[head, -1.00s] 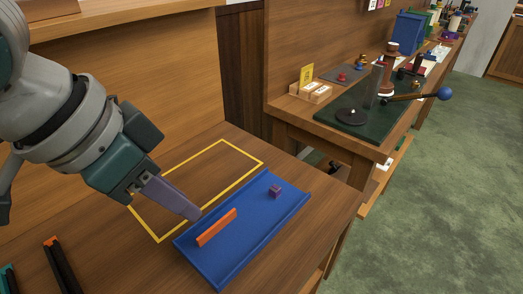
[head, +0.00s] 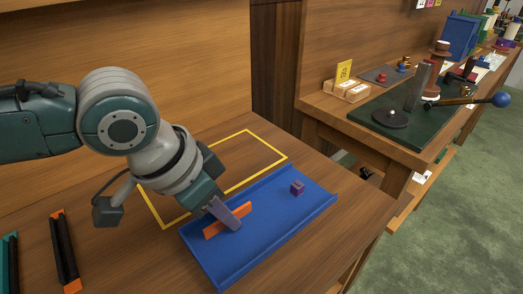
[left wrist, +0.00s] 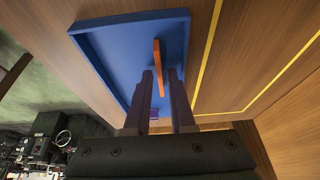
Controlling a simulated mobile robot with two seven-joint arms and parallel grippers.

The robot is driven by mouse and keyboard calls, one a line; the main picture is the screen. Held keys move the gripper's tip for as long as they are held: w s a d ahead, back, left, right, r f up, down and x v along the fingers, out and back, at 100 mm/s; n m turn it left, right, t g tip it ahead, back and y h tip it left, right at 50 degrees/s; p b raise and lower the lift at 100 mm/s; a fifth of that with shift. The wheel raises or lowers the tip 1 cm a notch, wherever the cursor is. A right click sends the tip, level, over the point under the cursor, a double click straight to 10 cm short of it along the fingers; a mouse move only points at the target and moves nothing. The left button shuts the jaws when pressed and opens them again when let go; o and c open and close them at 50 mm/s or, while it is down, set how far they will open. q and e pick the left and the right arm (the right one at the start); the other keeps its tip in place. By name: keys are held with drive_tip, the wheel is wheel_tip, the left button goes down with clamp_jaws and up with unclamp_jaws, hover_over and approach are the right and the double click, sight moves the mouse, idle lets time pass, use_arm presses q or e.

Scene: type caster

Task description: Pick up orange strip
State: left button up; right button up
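The orange strip (head: 212,230) lies in the blue tray (head: 312,203), towards its left side. My left gripper (head: 232,222) points down at the strip, and a purple-grey finger hides the strip's middle in the head view. In the left wrist view the two fingers (left wrist: 160,73) are apart, with the orange strip (left wrist: 157,54) showing in the gap between them. I cannot tell whether the fingers touch the strip or how far down they reach around it. The right gripper is in neither view.
A small purple cube (head: 297,187) sits in the tray's right part. A yellow outline (head: 262,136) marks the table behind the tray. A dark holder with orange ends (head: 64,255) and a teal one (head: 10,262) stand at left. A second bench (head: 375,140) is at right.

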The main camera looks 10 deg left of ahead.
use_arm(q)
drive_tip(key=shift+c, duration=0.2)
clamp_jaws()
idle(1.3)
